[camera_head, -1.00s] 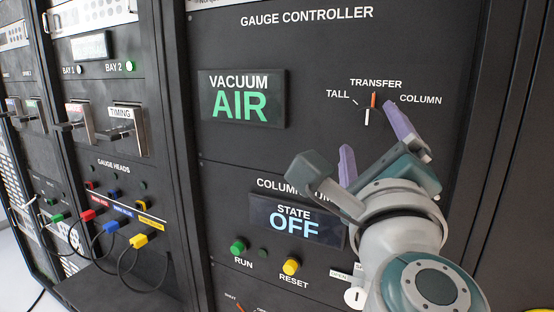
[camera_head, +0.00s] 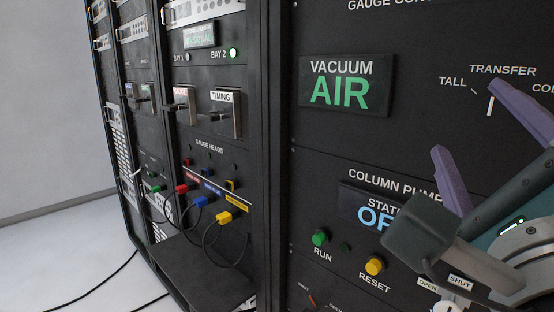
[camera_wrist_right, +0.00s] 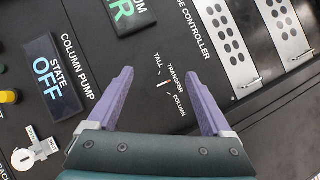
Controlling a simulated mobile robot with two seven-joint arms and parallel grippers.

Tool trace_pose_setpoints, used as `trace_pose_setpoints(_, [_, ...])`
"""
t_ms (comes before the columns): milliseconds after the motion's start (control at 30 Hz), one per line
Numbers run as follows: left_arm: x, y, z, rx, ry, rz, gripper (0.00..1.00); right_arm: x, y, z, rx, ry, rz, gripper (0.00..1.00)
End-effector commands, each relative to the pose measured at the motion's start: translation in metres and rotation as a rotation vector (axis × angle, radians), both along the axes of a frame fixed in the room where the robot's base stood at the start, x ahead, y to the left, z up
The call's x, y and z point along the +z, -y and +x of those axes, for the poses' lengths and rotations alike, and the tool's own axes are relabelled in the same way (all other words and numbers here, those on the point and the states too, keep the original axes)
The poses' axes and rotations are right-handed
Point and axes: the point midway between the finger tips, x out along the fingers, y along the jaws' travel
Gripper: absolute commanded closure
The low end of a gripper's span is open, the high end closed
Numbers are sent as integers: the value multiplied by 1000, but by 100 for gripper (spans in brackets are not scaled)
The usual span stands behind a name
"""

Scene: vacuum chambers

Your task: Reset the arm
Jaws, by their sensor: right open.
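My right gripper (camera_head: 480,145) is at the right side of the head view, in front of the gauge controller panel. Its two purple fingers are spread with nothing between them. In the right wrist view the open fingers (camera_wrist_right: 158,100) frame the transfer selector knob (camera_wrist_right: 164,83), which looks apart from them. The selector knob also shows in the head view (camera_head: 491,106), just left of the upper finger. My right arm hides part of the state display (camera_head: 360,205). My left gripper is in neither view.
The vacuum display (camera_head: 346,86) reads AIR. A green RUN button (camera_head: 320,237) and yellow RESET button (camera_head: 375,266) sit below the state display. Coloured cable plugs (camera_head: 223,217) and cables stick out from the left rack. Open floor (camera_head: 60,255) lies at the far left.

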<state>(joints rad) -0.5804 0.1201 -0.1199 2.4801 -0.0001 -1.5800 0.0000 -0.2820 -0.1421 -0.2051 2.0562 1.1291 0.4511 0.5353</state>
Motion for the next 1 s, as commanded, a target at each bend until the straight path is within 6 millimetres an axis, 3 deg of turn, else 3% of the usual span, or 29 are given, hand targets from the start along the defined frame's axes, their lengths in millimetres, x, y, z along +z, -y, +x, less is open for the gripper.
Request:
trace_pose_setpoints(67, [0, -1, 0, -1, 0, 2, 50, 4, -31, 1, 128, -43, -219, 16])
trace_pose_setpoints(167, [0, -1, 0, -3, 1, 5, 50, -12, -79, -5, 321, -143, -571, 16])
trace_pose_setpoints(233, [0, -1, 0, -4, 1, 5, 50, -39, -106, -16, 454, -236, -821, 16])
trace_pose_setpoints(333, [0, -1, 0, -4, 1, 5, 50, -90, -123, -41, 637, -402, -1159, 16])
trace_pose_setpoints(433, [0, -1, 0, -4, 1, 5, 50, -143, -115, -75, 805, -592, -1444, 16])
trace_pose_setpoints(500, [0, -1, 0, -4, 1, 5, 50, -172, -98, -101, 909, -730, -1603, 16])
trace_pose_setpoints(600, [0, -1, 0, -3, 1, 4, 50, -203, -66, -138, 1045, -931, -1776, 16])
trace_pose_setpoints(700, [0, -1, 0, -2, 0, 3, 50, -220, -30, -177, 1175, -1138, -1894, 16])
trace_pose_setpoints(767, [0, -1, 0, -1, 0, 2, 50, -224, -7, -201, 1251, -1268, -1944, 16])
trace_pose_setpoints(800, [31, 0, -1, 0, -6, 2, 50, -192, -12, -197, 1238, -1246, -1937, 16])
trace_pose_setpoints(1000, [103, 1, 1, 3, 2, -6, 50, -122, -13, -196, 1237, -1241, -1931, 16])
